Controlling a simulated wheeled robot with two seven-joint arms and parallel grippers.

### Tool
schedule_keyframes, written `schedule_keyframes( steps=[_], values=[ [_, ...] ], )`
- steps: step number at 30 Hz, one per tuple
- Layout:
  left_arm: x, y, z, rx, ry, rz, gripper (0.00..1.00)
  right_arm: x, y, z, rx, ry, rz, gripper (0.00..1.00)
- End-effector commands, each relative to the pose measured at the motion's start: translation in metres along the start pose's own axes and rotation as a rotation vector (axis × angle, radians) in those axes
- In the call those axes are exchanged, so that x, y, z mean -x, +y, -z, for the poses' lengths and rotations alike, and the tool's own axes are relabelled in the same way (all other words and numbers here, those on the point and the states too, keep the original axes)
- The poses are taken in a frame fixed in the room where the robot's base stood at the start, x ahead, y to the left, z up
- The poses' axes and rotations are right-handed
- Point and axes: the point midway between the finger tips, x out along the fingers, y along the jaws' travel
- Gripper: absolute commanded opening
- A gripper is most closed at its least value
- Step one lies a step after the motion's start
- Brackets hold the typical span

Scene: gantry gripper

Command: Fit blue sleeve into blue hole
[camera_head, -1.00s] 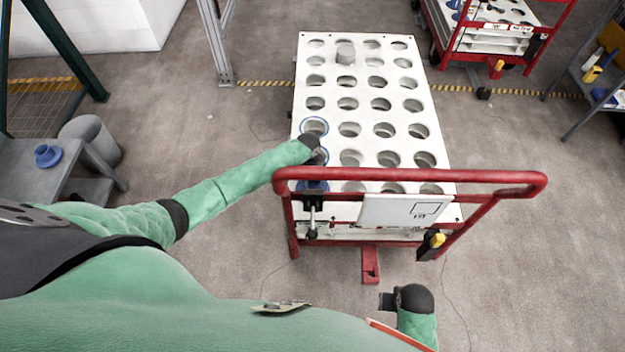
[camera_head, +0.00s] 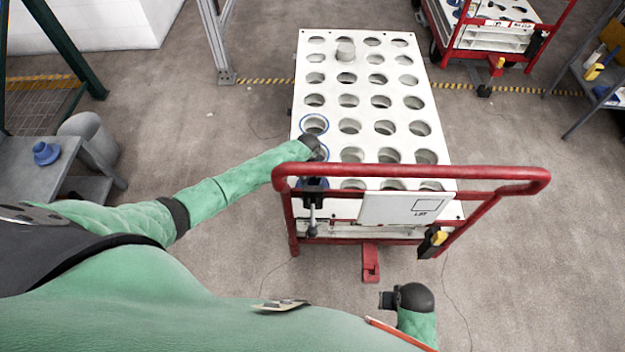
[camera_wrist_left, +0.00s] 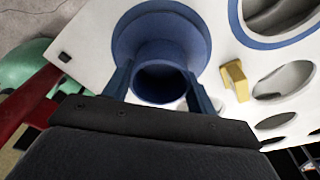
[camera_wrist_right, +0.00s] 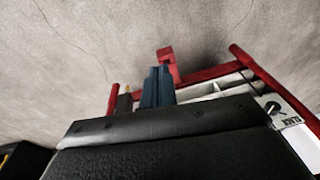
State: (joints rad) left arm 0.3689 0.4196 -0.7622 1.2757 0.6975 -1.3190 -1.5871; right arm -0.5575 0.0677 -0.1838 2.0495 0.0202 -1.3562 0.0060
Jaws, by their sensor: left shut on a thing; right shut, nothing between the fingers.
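The blue sleeve (camera_wrist_left: 160,40) is a flanged tube held between the two fingers of my left gripper (camera_wrist_left: 161,95). Its narrower end faces the left wrist camera and its wide flange lies over the white plate. I cannot tell whether it is seated in a hole. In the head view the sleeve (camera_head: 313,184) shows at the plate's near left corner, partly hidden by the gripper and red handle. A blue-ringed hole (camera_wrist_left: 275,22) is beside it, open. In the head view one blue-ringed hole (camera_head: 314,124) is clear. My right gripper (camera_wrist_right: 158,85) is shut and empty.
The white plate (camera_head: 444,148) of a red cart has rows of holes; a grey cylinder (camera_head: 345,52) stands in a far one. A red handle (camera_head: 410,174) crosses the near end. Another blue sleeve (camera_head: 46,153) sits on a grey table at left. A yellow block (camera_wrist_left: 236,81) is near the held sleeve.

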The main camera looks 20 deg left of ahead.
Motion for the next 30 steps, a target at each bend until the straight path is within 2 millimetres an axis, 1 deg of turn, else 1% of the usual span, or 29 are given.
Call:
schedule_keyframes(
  steps=[10,11,12,14,15,25,30],
  values=[
    [-0.007,0.000,-0.001,0.000,0.000,0.001,0.28,-0.005,0.000,-0.001,0.000,0.000,0.000,0.00],
    [-0.007,0.000,-0.001,0.000,0.000,0.001,0.59,-0.005,0.000,-0.001,0.000,0.000,0.000,0.00],
    [-0.007,0.000,-0.001,0.000,0.000,0.001,0.67,-0.004,0.000,-0.001,0.000,0.000,0.000,0.00],
    [-0.007,0.000,-0.001,0.000,0.000,0.001,0.79,-0.004,0.000,-0.001,0.000,0.000,0.000,0.00],
    [-0.007,0.000,-0.001,0.000,0.000,0.001,0.82,-0.004,0.000,-0.001,0.000,0.000,0.000,0.00],
    [-0.007,0.000,-0.001,0.000,0.000,0.000,0.82,-0.002,0.000,0.000,0.000,0.001,0.000,0.00],
    [-0.007,0.000,-0.001,0.000,0.000,0.000,0.82,0.013,-0.002,0.003,0.000,0.003,0.002,0.00]
  ],
)
